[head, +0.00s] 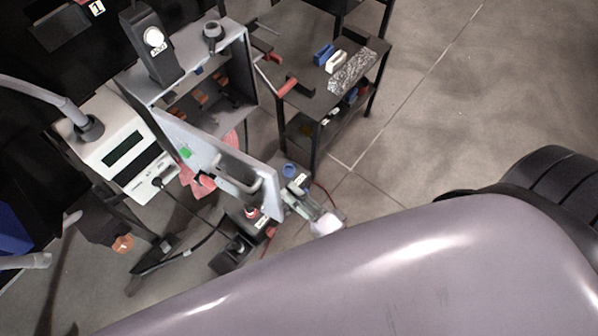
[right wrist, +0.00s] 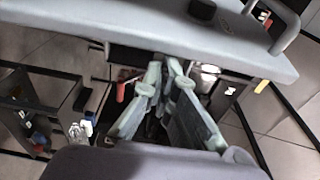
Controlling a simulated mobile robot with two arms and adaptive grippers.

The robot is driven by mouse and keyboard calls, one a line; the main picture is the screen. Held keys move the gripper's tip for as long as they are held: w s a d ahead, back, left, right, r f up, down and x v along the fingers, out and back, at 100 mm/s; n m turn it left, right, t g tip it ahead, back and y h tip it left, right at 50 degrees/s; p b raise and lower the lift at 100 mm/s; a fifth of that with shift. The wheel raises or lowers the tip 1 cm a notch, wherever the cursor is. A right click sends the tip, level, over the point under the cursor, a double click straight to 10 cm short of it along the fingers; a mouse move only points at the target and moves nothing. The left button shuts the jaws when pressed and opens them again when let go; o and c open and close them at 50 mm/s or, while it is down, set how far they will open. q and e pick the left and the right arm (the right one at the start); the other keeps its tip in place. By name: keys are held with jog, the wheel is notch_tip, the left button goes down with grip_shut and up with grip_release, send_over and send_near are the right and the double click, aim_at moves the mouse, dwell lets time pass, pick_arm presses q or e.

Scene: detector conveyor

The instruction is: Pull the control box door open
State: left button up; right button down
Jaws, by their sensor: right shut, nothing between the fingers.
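The control box (head: 250,72) is a grey cabinet at the upper middle of the head view, with its inside and some brown parts showing. Its light grey door (head: 200,147) stands swung out from the box, with a bar handle (head: 240,169) on its face. The door also shows across the top of the right wrist view (right wrist: 150,27), with the handle (right wrist: 277,28) at the upper right. My right gripper (head: 295,190) is by the door's free end, away from the handle. Its fingers (right wrist: 166,66) are together and empty, close below the door edge; contact is unclear. I see no left gripper.
A dark shelf table (head: 310,95) with small blue, white and red items stands right of the box. A white device (head: 125,150) with a dark display stands left of it. Cables and dark parts lie below the door. The floor (head: 450,90) at upper right is clear.

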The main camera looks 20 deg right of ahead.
jog(key=shift+s+a, duration=0.7)
jog(key=shift+a, duration=0.2)
